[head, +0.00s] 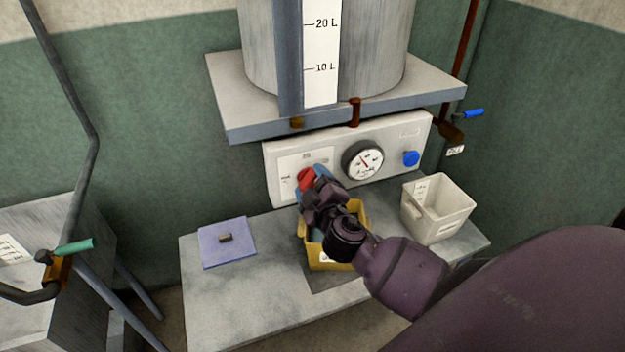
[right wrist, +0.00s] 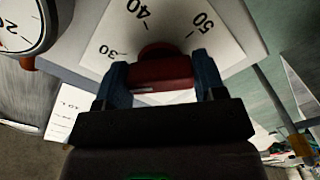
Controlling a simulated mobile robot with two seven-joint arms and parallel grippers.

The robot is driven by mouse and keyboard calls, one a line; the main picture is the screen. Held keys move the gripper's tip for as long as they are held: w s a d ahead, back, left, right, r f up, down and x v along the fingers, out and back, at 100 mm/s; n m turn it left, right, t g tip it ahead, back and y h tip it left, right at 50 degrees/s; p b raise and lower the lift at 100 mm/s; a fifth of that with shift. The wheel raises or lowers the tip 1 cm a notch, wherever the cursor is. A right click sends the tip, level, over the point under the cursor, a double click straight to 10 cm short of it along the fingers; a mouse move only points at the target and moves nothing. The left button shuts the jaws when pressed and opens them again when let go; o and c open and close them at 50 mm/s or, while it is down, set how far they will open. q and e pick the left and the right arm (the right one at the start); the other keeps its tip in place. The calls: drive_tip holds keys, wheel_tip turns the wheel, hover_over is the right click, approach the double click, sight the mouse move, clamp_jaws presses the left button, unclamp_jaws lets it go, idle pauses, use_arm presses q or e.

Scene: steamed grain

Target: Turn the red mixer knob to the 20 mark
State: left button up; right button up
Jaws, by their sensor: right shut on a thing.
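The red mixer knob (head: 306,178) is on the left part of the white control panel (head: 405,141), under the tank shelf. My right gripper (head: 313,187) reaches up to it. In the right wrist view, the red knob (right wrist: 160,72) sits between the two blue fingers of my right gripper (right wrist: 161,80), which is shut on it. Behind it is a white dial plate (right wrist: 228,45) with the marks 30, 40 and 50. The 20 mark is not visible there. The knob's pointer is hidden, so its setting cannot be told. My left gripper is not in view.
A round gauge (head: 362,160) and a blue knob (head: 411,158) are right of the red knob. Below are a yellow bin (head: 328,264) under my right arm, a white bin (head: 440,208) and a blue mat (head: 228,257) with a small block. A shelf (head: 340,121) overhangs the panel.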

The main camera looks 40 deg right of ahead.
drive_tip(key=n+p, duration=0.1)
drive_tip(key=n, duration=0.3)
drive_tip(key=shift+r+p, duration=0.15)
drive_tip(key=shift+p, duration=0.2)
drive_tip(key=shift+n+p, duration=0.35)
drive_tip(key=shift+n, duration=1.35)
drive_tip(key=o, duration=0.9)
drive_tip(key=b+v, duration=0.2)
drive_tip(key=v, duration=0.8)
drive_tip(key=shift+s, duration=0.4)
